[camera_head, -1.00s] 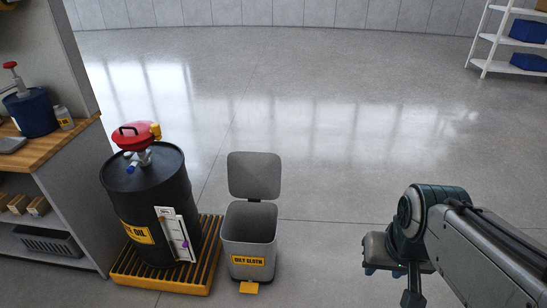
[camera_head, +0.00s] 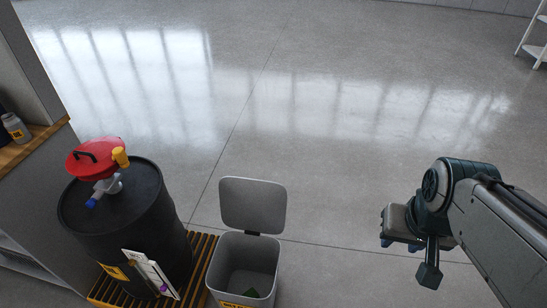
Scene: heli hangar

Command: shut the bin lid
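The grey bin (camera_head: 243,264) stands on the floor at the lower middle, partly cut off by the bottom edge. Its lid (camera_head: 253,205) stands up open at the back of the bin. A dark green thing lies inside the bin. My gripper (camera_head: 392,227) is at the right, well apart from the bin and lid, over bare floor. Its fingers are small and seen from an angle that does not show whether they are open or shut.
A black oil drum (camera_head: 133,220) with a red-topped pump (camera_head: 95,157) stands on a yellow slatted pallet (camera_head: 199,250) left of the bin. A wooden workbench (camera_head: 35,138) is at the far left. A white shelf (camera_head: 532,45) is far right. Floor between bin and gripper is clear.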

